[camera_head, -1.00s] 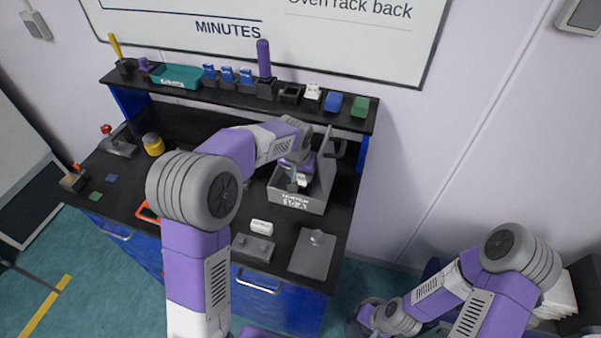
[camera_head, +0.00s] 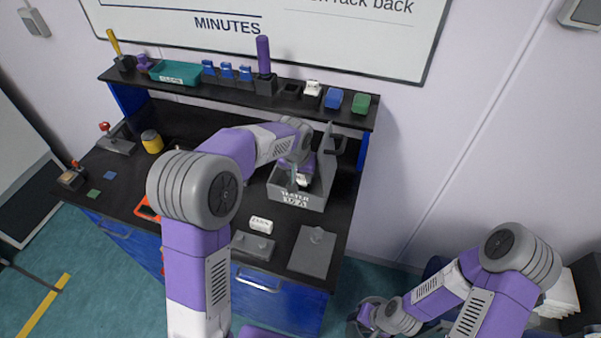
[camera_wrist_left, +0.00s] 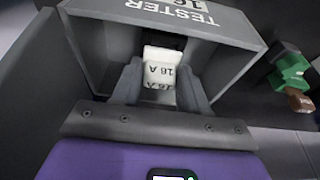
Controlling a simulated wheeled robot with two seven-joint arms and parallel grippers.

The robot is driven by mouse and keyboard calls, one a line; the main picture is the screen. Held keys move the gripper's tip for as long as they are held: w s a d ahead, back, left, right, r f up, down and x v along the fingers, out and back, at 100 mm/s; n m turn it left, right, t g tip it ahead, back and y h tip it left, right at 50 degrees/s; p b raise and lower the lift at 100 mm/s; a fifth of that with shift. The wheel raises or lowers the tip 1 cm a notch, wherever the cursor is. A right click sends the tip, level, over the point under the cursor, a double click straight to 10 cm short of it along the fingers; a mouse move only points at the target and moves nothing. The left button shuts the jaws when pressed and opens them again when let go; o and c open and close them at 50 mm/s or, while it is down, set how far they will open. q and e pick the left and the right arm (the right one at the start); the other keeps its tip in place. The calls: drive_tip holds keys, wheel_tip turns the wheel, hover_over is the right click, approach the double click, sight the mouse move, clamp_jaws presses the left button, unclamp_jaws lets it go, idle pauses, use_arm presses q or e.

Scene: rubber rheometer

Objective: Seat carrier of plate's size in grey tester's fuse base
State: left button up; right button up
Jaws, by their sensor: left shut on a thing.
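The grey tester (camera_head: 284,191) is an open-fronted box on the right part of the bench, with a plate reading TESTER and a size I cannot read surely in the head view. In the left wrist view the tester (camera_wrist_left: 225,62) fills the top. My left gripper (camera_head: 299,183) is inside it, shut on a white carrier (camera_wrist_left: 159,68) marked 16 A. The carrier stands between the two grey fingers, near a dark area at the tester's back. The fuse base is mostly hidden, and I cannot tell whether the carrier touches it. My right gripper (camera_head: 368,318) is low at the right, its fingers unclear.
A white block (camera_head: 261,223) lies in front of the tester, near a grey block (camera_head: 253,246) and a grey plate (camera_head: 313,251). The shelf (camera_head: 190,87) behind holds a teal tray (camera_head: 174,72), blue pieces, a white piece (camera_head: 313,89) and a green piece (camera_head: 361,105).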

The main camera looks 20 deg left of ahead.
use_arm(q)
drive_tip(key=shift+f+b, duration=0.45)
drive_tip(key=shift+f, duration=0.25)
drive_tip(key=o, duration=1.1)
drive_tip(key=shift+r, duration=0.2)
wheel_tip(320, 180, up, 5)
drive_tip(key=p, duration=0.4)
drive_tip(key=shift+f, duration=0.1)
